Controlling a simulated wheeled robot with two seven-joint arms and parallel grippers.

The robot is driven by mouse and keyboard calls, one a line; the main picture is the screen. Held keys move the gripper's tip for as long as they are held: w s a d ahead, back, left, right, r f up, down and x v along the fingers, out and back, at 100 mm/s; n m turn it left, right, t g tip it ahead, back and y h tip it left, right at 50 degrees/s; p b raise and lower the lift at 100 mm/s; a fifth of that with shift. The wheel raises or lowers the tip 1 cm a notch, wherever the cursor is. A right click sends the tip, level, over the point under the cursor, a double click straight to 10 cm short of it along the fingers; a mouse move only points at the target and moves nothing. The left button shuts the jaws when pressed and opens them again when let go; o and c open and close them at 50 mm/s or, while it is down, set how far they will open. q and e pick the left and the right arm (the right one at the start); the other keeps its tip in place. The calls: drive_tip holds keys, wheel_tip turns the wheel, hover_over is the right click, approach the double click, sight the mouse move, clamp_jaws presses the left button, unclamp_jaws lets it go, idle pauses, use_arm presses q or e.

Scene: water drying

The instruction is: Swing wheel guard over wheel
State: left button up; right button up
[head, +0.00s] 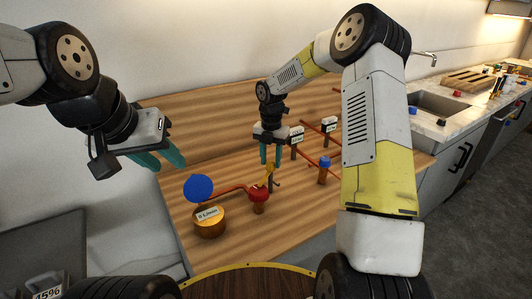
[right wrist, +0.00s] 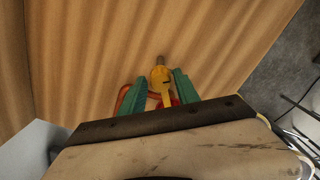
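The yellow guard (head: 269,171) stands up at an angle beside the red wheel (head: 259,192), which sits on a short copper post on the wooden worktop. In the right wrist view the yellow guard (right wrist: 160,76) lies between the green fingers, and the red wheel (right wrist: 173,102) is partly hidden below it. My right gripper (head: 271,156) is above the guard with its fingers apart. The right wrist view shows a gap on either side of the guard. My left gripper (head: 160,158) is open and empty, in the air left of the worktop.
A brass gauge (head: 209,222) with a blue disc (head: 198,188) stands left of the wheel, joined by a copper pipe. A blue-capped valve (head: 324,170) and white labels (head: 329,124) stand to the right. A sink (head: 445,103) lies farther right.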

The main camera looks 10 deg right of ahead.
drive_tip(key=shift+o, duration=0.7)
drive_tip(key=shift+s, duration=0.1)
drive_tip(key=shift+r, duration=3.85)
